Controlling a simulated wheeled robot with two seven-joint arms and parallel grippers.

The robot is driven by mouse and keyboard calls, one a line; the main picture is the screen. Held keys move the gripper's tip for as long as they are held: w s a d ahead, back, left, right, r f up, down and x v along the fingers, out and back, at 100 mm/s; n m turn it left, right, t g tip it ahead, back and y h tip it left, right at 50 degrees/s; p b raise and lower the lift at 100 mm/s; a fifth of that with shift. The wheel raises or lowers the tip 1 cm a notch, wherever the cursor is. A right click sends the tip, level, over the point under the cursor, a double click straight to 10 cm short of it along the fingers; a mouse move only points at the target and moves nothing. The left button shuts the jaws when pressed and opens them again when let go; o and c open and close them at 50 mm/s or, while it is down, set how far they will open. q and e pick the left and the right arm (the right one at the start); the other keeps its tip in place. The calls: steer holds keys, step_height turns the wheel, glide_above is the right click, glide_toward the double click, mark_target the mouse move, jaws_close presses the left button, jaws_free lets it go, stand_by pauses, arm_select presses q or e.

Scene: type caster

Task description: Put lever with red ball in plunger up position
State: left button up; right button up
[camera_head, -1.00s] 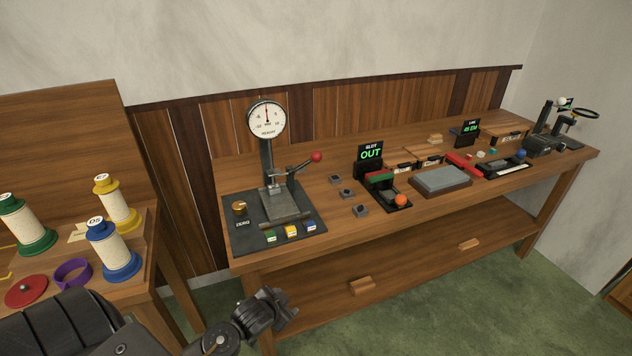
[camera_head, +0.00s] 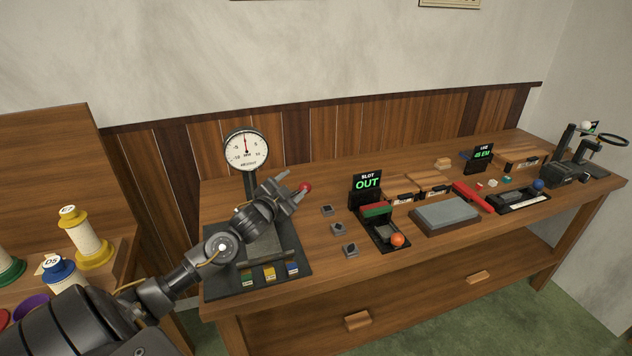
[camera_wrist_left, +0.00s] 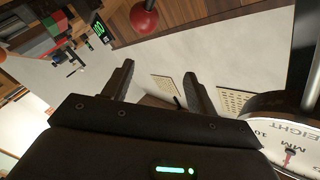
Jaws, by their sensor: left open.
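The red ball (camera_head: 305,187) of the lever shows just right of my left gripper's fingertips in the head view. The lever's arm and much of the gauge stand's lower part are hidden behind my gripper and wrist. My left gripper (camera_head: 287,188) is open, close to the ball, with no clear sign of contact. In the left wrist view the red ball (camera_wrist_left: 144,20) is at the top, outside the spread fingers (camera_wrist_left: 160,86). The round dial (camera_head: 246,150) sits on the stand above my gripper; its edge also shows at the right of the wrist view. My right gripper is out of view.
The stand's dark base (camera_head: 222,288) carries several coloured blocks at its front edge. Right of it are small grey blocks (camera_head: 338,229), the SLOT display (camera_head: 367,187) with an orange ball (camera_head: 397,240), and a grey slab (camera_head: 446,214). Thread spools (camera_head: 84,238) stand at left.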

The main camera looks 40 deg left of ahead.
mark_target(301, 189)
arm_select(q)
steer(key=f, duration=0.3)
steer(key=w+a+f+p, duration=0.1)
steer(key=f, duration=0.1)
steer(key=shift+f, duration=0.15)
steer(key=w, duration=0.2)
steer(key=w+p, duration=0.1)
steer(key=w, duration=0.1)
steer(key=w+f, duration=0.1)
steer(key=w, duration=0.1)
steer(key=shift+w+a+p, duration=0.2)
steer(key=shift+a+p, duration=0.2)
steer(key=shift+w+a, duration=0.1)
steer(key=shift+w, duration=0.25)
steer(key=shift+r, duration=0.1)
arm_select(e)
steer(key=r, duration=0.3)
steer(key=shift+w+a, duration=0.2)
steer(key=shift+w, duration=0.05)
arm_select(q)
steer(key=shift+w, duration=0.1)
steer(key=shift+c, duration=0.2)
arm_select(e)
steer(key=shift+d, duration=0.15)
arm_select(q)
steer(key=c, duration=1.2)
jaws_close()
